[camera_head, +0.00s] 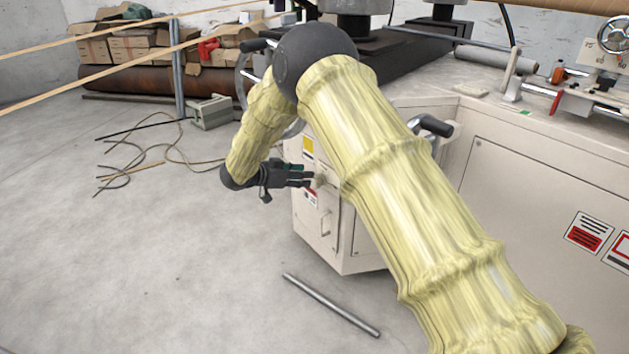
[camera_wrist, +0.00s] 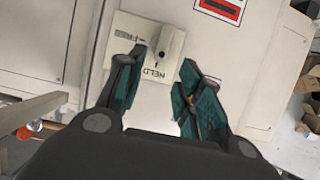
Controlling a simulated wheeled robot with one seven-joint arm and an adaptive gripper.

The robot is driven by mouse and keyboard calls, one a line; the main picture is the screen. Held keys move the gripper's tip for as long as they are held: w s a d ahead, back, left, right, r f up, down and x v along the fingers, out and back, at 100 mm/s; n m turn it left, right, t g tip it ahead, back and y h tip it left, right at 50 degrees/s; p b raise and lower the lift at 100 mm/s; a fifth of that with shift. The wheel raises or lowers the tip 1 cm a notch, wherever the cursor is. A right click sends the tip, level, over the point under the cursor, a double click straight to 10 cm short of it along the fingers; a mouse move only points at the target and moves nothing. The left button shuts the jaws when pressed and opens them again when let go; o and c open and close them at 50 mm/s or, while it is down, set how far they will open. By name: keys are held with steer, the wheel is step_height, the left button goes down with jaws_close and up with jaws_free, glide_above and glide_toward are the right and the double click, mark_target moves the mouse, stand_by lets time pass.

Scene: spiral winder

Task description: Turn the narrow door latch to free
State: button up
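The narrow door latch (camera_wrist: 172,40) is a grey knob on a cream plate (camera_wrist: 128,50) fixed to the machine's narrow end door. My gripper (camera_wrist: 162,60) is open, with dark fingers and green pads. Its fingertips are on either side of the lower plate, just short of the knob, with nothing between the pads. Whether they touch the plate I cannot tell. In the head view my gripper (camera_head: 308,176) is by the door face, where the plate (camera_head: 322,180) shows small.
The cream machine cabinet (camera_head: 510,200) fills the right. A door handle (camera_head: 325,224) is below the latch, and a black-gripped lever (camera_head: 434,126) sticks out above. A metal rod (camera_head: 330,304) and loose cables (camera_head: 150,165) lie on the floor. The floor at left front is clear.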

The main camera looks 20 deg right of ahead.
mark_target(316, 176)
steer(key=shift+b+x, duration=0.9)
steer(key=shift+x, duration=2.15)
steer(key=shift+c, duration=0.2)
jaws_close()
